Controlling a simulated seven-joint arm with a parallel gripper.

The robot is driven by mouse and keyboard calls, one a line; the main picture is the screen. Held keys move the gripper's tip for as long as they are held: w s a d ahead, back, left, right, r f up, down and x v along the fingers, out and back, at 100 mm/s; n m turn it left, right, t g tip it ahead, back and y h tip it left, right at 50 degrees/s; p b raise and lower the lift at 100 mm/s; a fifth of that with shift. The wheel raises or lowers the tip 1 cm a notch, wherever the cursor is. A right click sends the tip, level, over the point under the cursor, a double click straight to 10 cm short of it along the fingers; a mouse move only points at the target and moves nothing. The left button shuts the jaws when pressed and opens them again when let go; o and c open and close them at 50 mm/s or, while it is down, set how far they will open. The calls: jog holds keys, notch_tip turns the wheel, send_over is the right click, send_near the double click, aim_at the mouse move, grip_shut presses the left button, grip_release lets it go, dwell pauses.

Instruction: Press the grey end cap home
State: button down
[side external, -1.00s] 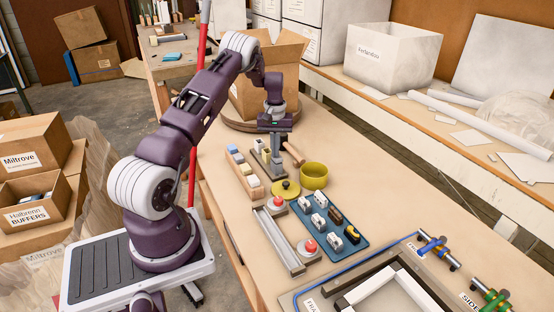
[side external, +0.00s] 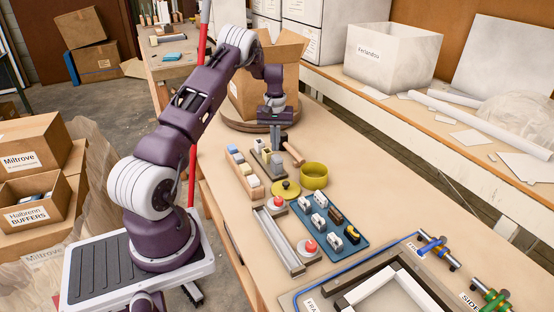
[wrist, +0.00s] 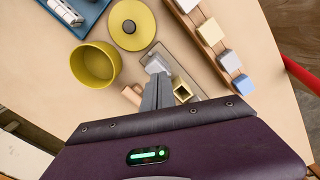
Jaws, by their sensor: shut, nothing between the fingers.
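A light grey block (wrist: 157,64), which looks like the grey end cap, is on a narrow grey base plate (wrist: 172,58); it also shows in the side view (side external: 276,164). Beside it on the plate is a hollow yellowish square piece (wrist: 182,88). How deep the cap sits cannot be told. My gripper (wrist: 158,104) is shut and empty; in the side view my gripper (side external: 275,149) points down over the plate, above the pieces. In the wrist view its fingers hide part of the plate.
A wooden rack of coloured blocks (side external: 243,170) stands left of the plate. A wooden handle (side external: 294,153) lies on its right. A yellow bowl (side external: 314,176), a yellow lid (side external: 286,189) and a blue tray (side external: 325,222) are nearby. A cardboard box (side external: 250,94) stands behind.

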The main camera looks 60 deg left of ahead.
aim_at(275, 157)
jog(key=d+r+m+t, duration=0.1)
jog(key=d+r, duration=0.5)
jog(key=r, duration=0.4)
jog(key=d+r+m+t, duration=0.1)
jog(key=d+r+m, duration=0.1)
jog(key=d+r, duration=0.6)
jog(key=s+d+r+m+t, duration=0.1)
jog(key=s+d+r+m, duration=0.3)
jog(key=d+r, duration=0.65)
jog(key=s+d+f+m+t, duration=0.1)
jog(key=s+d+m, duration=0.1)
jog(key=s+d, duration=0.5)
jog(key=s+d+f+m+t, duration=0.1)
jog(key=s+d+m, duration=0.2)
jog(key=s+d, duration=0.4)
jog(key=s, duration=0.6)
jog(key=shift+s+d+f+t, duration=0.2)
jog(key=shift+s+f+t, duration=0.05)
jog(key=shift+s+t, duration=0.05)
